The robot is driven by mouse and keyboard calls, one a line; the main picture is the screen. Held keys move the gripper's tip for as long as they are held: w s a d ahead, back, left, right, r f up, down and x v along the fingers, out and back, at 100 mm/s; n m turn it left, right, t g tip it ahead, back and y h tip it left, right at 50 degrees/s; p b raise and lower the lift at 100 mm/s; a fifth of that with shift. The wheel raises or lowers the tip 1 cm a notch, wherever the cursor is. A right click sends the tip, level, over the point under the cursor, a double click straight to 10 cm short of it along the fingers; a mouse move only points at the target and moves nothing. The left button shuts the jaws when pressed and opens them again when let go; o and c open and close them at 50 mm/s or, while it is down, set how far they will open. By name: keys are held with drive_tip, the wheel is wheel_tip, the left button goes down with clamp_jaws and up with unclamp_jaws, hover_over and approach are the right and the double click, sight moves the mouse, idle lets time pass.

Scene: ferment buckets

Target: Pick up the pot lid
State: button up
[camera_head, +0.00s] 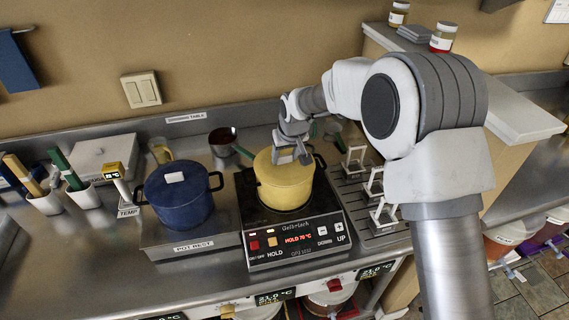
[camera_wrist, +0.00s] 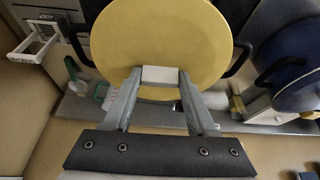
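A yellow pot (camera_head: 285,192) stands on the hot plate. Its flat yellow lid (camera_head: 268,160) is on it and fills the top middle of the wrist view (camera_wrist: 205,45). A white block-shaped knob (camera_wrist: 160,75) sits on that lid. My gripper (camera_head: 291,158) reaches down onto the lid from above. In the wrist view its two fingers (camera_wrist: 160,80) stand on either side of the knob, and no gap shows between fingers and knob. The lid appears level on the pot. My fingers hide the knob in the head view.
A blue pot (camera_head: 181,205) with a lid and white knob stands left on the pot rest (camera_head: 193,247). A hot plate panel (camera_head: 297,240) reads HOLD 70 °C. White frames stand on a rack (camera_head: 372,222) at right. A dark red saucepan (camera_head: 222,141) is behind.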

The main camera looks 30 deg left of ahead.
drive_tip(key=c, duration=0.7)
clamp_jaws()
drive_tip(key=shift+r, duration=0.15)
